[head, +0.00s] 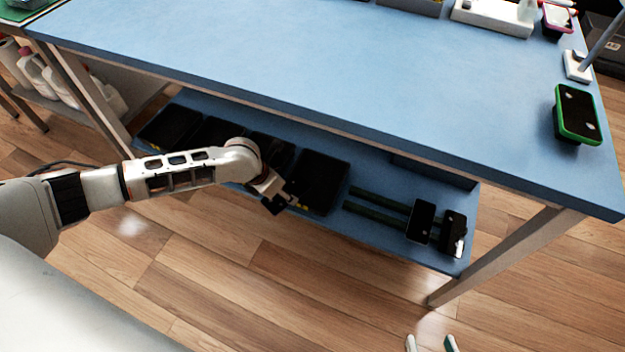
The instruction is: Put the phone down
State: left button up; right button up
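A black phone-like device with a green frame (577,112) sits on the right end of the blue table (330,65). A pink-edged device (557,18) is at the far right corner. Two dark phone-like items (421,220) (453,232) are at the right of the lower shelf. I cannot tell which one is the task's phone. Only the two fingertips of my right gripper (431,344) show at the bottom edge. They are apart, with only floor visible between them. My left gripper (279,203) is dark and small in front of the lower shelf; its fingers are unclear.
Several black bins (319,182) line the lower shelf, beside dark green bars (378,205). A lamp-like stand (578,66) is at the table's right edge. A white holder (492,17) is at the back. The table's middle is clear. White bottles (60,85) stand at left.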

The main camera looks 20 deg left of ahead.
pick_arm(q)
jog(key=b, duration=0.3)
send_near(316, 184)
jog(key=shift+w+d+r, duration=0.1)
jog(key=shift+r, duration=0.25)
jog(key=shift+w+d, duration=0.4)
jog(key=shift+w, duration=0.45)
jog(key=shift+f+b, duration=0.35)
jog(key=shift+f, duration=0.25)
jog(key=shift+w+a+f, duration=0.1)
jog(key=shift+w+f, duration=0.05)
jog(key=shift+f, duration=0.15)
notch_tip(316, 184, down, 4)
jog(key=shift+f+b, duration=0.2)
jog(key=shift+b, duration=0.9)
jog(key=shift+f, duration=0.25)
jog(key=shift+r, duration=0.35)
jog(key=shift+c, duration=0.5)
jog(key=shift+f, duration=0.35)
jog(key=o, duration=1.3)
jog(key=shift+o, duration=0.2)
jog(key=shift+r, duration=0.1)
pick_arm(e)
jog(key=a+m+t+y, duration=0.1)
jog(key=a+m, duration=0.4)
jog(key=a, duration=0.2)
jog(key=shift+s+r+y, duration=0.3)
jog(key=shift+r, duration=0.1)
